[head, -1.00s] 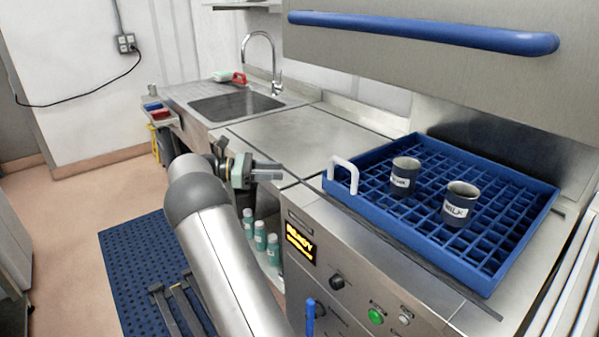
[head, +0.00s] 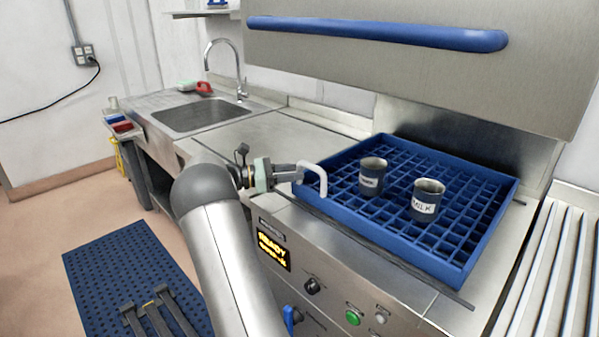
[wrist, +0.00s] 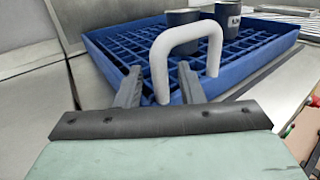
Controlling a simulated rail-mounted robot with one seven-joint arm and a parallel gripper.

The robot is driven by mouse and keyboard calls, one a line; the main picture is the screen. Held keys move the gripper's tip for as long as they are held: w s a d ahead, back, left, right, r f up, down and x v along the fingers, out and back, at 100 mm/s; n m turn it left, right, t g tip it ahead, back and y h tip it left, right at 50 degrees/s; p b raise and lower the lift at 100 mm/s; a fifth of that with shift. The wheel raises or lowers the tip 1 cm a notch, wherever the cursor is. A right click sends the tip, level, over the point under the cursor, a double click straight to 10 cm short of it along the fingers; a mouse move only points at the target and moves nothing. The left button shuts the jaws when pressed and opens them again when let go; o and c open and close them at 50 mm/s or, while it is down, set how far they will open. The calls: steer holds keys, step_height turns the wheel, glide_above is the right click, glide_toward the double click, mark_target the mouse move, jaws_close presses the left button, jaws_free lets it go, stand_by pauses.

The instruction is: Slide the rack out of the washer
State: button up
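The blue rack (head: 440,262) sits level on the washer's steel deck under the raised hood, with a grid of compartments. A white looped handle (head: 322,178) stands at its left corner; it also shows in the wrist view (wrist: 160,72). Two dark cups with white labels, one (head: 371,180) and one reading MILK (head: 427,203), stand upright in the rack. My gripper (head: 299,174) is at the handle. In the wrist view my gripper (wrist: 158,85) is open, its fingers on either side of the handle's near leg, with gaps visible. Whether either finger touches it is unclear.
The washer front (head: 330,275) has a lit READY display and buttons. The raised hood (head: 420,75) with its blue bar hangs above the rack. Bare steel counter (head: 255,140) lies left, towards the sink (head: 200,113). A ribbed roller surface (head: 560,260) lies right.

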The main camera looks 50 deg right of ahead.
steer(key=shift+x, duration=1.05)
jaws_close()
